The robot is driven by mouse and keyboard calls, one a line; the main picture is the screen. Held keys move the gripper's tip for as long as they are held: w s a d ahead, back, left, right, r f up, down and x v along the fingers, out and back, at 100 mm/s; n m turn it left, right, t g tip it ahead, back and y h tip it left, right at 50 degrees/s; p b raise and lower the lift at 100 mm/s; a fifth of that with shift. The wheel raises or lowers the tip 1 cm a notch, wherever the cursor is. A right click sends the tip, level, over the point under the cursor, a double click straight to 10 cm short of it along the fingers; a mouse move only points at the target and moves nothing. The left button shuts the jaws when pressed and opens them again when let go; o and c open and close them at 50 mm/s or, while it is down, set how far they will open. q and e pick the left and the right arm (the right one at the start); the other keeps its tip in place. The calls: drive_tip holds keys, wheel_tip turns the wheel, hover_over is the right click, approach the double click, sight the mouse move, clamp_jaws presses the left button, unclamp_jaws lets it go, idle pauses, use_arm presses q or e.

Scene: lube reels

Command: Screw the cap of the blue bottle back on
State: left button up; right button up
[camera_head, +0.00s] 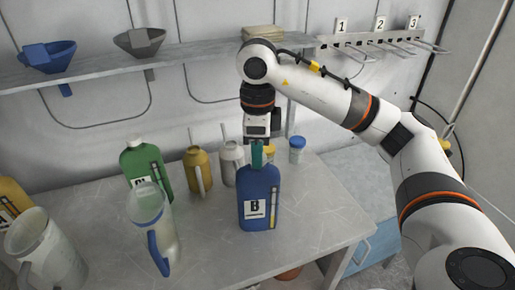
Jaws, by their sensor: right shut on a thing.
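The blue bottle (258,199), labelled B, stands upright on the grey table near its right part. My right gripper (257,153) comes down from above, right over the bottle's neck. It is shut, with its teal fingertips at the bottle's top. The cap is hidden between the fingers, so I cannot tell how it sits on the neck. My left gripper is not in view.
A green bottle (145,165), a clear jug with a blue handle (150,212), a gold can (197,172) and a silver can (231,163) stand to the left. A small blue-lidded jar (297,149) stands behind right. The table (205,245) is clear in front.

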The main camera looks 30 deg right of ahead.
drive_tip(key=m, duration=0.4)
drive_tip(key=m+p, duration=0.1)
drive_tip(key=m, duration=0.4)
drive_tip(key=shift+f+m, duration=0.1)
drive_tip(key=shift+m, duration=0.3)
drive_tip(key=o, duration=1.3)
wheel_tip(320, 180, up, 6)
drive_tip(key=p, duration=0.5)
